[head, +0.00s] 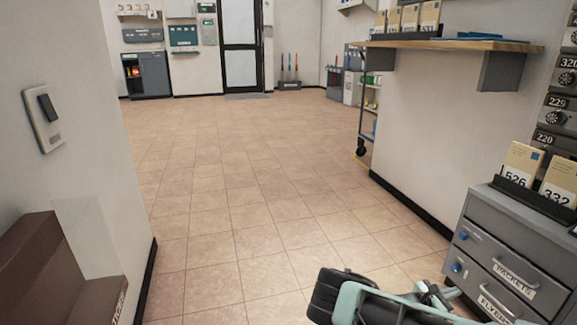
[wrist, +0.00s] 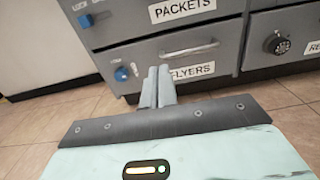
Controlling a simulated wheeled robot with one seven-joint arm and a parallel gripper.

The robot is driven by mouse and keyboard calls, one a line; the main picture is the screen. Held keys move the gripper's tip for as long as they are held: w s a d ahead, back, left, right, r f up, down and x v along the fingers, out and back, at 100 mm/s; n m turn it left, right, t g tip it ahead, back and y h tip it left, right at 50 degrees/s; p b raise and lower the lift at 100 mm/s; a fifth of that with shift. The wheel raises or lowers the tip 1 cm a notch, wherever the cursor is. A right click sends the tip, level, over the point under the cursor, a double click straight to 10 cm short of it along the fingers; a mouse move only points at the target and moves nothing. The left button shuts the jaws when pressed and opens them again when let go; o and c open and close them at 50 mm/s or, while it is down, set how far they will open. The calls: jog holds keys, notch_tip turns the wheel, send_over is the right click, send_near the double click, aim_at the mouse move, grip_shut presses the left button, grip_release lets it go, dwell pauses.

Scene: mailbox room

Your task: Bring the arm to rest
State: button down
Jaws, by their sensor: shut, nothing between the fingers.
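My gripper (wrist: 157,88) is in the wrist view with its two grey fingers together, shut and empty. Its fingertips point at the front of a grey drawer cabinet (wrist: 125,24), in front of the drawer labelled FLYERS (wrist: 215,50) and left of that drawer's handle. I cannot tell whether the fingertips touch the drawer front. In the head view part of my arm shows at the bottom right, close to the same cabinet (head: 462,224). Both drawers, PACKETS (head: 484,258) and FLYERS, look closed.
Numbered mail holders (head: 518,162) stand on the cabinet. A wooden shelf (head: 450,45) juts from the right wall, with a wheeled cart (head: 362,120) beyond. A brown bench-like block (head: 40,265) is at the lower left. The tiled floor (head: 235,160) between is clear.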

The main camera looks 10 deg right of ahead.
jog(key=s+a+r+m+g+y+p, duration=0.2)
jog(key=s+a+r+m+y, duration=0.3)
jog(key=a, duration=0.6)
jog(key=a+r+m+g+y+p, duration=0.15)
jog(key=a+r+y, duration=0.25)
jog(key=a+r, duration=0.55)
jog(key=s+a+r+m+g+y+p, duration=0.1)
jog(key=s+a+r+m+y, duration=0.25)
jog(key=a, duration=0.95)
jog(key=s+a+r+m+t+y+p, duration=0.1)
jog(key=s+a+r+y, duration=0.15)
jog(key=a+r, duration=0.35)
jog(key=s+a+r+t+y+p, duration=0.15)
jog(key=s+a+r, duration=0.25)
jog(key=r, duration=0.4)
jog(key=s+a+r+y, duration=0.2)
jog(key=s+a+r, duration=0.1)
jog(key=s+r, duration=0.7)
notch_tip(320, 180, up, 38)
jog(key=p, duration=3.9)
jog(key=shift+t, duration=0.4)
